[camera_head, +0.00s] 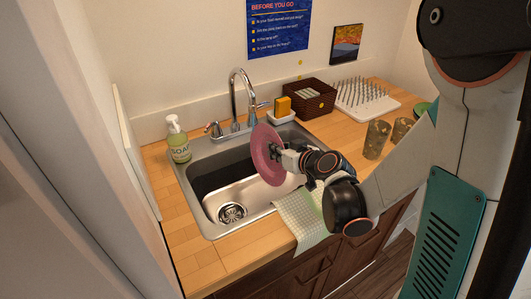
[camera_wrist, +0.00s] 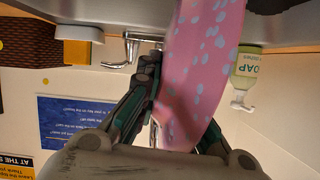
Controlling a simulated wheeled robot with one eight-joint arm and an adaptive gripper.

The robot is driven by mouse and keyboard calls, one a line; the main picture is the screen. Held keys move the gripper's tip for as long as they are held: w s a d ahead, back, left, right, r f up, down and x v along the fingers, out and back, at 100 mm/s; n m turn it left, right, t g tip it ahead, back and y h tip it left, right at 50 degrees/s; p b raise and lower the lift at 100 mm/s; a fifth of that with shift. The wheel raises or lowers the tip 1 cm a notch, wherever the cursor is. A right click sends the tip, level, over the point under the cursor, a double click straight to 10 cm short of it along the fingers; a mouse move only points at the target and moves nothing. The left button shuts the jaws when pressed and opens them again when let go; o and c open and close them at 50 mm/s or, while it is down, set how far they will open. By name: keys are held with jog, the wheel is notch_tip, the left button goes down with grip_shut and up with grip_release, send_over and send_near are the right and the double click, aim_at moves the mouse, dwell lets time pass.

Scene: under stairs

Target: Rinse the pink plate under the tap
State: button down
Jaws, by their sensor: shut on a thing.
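The pink plate (camera_head: 263,158) is held on edge, nearly upright, above the right part of the steel sink (camera_head: 212,172). In the wrist view the plate (camera_wrist: 202,60) shows pale blue spots. My gripper (camera_head: 279,152) is shut on the plate's edge from the right, with one finger on either side in the wrist view (camera_wrist: 178,125). The tap (camera_head: 236,95) stands behind the sink, its curved spout ending close to the plate's upper edge in the picture. The tap also shows in the wrist view (camera_wrist: 130,47). I see no water stream; part of the plate's far side is hidden.
A soap bottle (camera_head: 178,140) stands left of the sink. A checked cloth (camera_head: 301,218) hangs over the front edge.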

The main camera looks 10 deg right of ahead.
jog(key=s+d, duration=0.3)
jog(key=s, duration=0.2)
jog(key=shift+d+b, duration=0.3)
jog(key=shift+b, duration=0.05)
jog(key=shift+f, duration=0.1)
dwell(1.1)
jog(key=s+d+r+p, duration=0.3)
jog(key=s+r, duration=0.1)
jog(key=shift+d, duration=0.15)
dwell(0.6)
